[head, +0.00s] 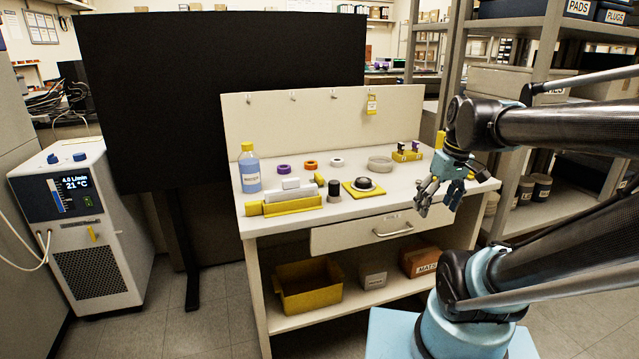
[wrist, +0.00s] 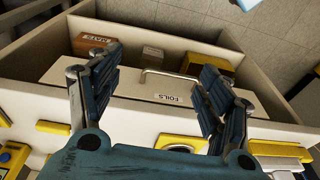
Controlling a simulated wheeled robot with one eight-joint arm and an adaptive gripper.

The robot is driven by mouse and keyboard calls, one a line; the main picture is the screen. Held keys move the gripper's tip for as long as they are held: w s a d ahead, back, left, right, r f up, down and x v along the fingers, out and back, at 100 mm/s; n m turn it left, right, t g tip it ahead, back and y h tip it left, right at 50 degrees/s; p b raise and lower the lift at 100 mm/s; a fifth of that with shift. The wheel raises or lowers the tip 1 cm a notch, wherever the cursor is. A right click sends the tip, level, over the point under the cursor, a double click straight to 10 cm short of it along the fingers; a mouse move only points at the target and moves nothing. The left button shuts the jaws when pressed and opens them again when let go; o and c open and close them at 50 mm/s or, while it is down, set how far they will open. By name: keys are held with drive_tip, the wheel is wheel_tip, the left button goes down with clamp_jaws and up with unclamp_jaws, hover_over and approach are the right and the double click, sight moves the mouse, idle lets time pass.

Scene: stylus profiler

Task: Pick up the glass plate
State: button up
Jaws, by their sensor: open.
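I cannot make out a glass plate for certain. A round, clear-looking dish (head: 380,163) lies toward the back of the bench top. In front of it, a dark round piece (head: 363,183) sits on a yellow square mat (head: 350,190). A yellow rack (head: 292,206) at the front left holds pale blocks. My gripper (head: 437,203) is open and empty, above the bench's right front part, and hides some of the bench top. In the wrist view its spread fingers (wrist: 160,68) stand over the drawer front, with nothing between them. Yellow and pale items (wrist: 52,127) show beyond, cut off or partly hidden.
The bench (head: 330,215) has a drawer (head: 375,232) and a lower shelf with boxes. A blue-labelled bottle (head: 249,170), tape rolls (head: 310,164) and a small vial holder (head: 407,156) stand on top. A back panel (head: 320,125) closes the rear; shelving stands right.

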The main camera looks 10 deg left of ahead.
drive_tip(key=w+a+r+n+g+y, duration=0.2)
drive_tip(key=w+a+r+n, duration=0.7)
drive_tip(key=w+a+r, duration=0.3)
drive_tip(key=n+g, duration=0.2)
drive_tip(key=n, duration=0.7)
approach(319, 175)
drive_tip(key=f, duration=0.1)
drive_tip(key=s+f, duration=0.1)
drive_tip(key=f, duration=0.1)
drive_tip(key=shift+s+a+y, duration=0.15)
drive_tip(key=shift+s+y, duration=0.15)
drive_tip(key=shift+s, duration=0.05)
drive_tip(key=x, duration=0.2)
drive_tip(key=w+x, duration=0.1)
drive_tip(key=x, duration=0.1)
drive_tip(key=shift+s+a+f, duration=0.1)
drive_tip(key=shift+a+f, duration=0.05)
drive_tip(key=shift+f, duration=0.05)
drive_tip(key=shift+s+a+f, duration=0.15)
drive_tip(key=shift+f, duration=0.45)
drive_tip(key=shift+c, duration=0.3)
drive_tip(key=c, duration=1.1)
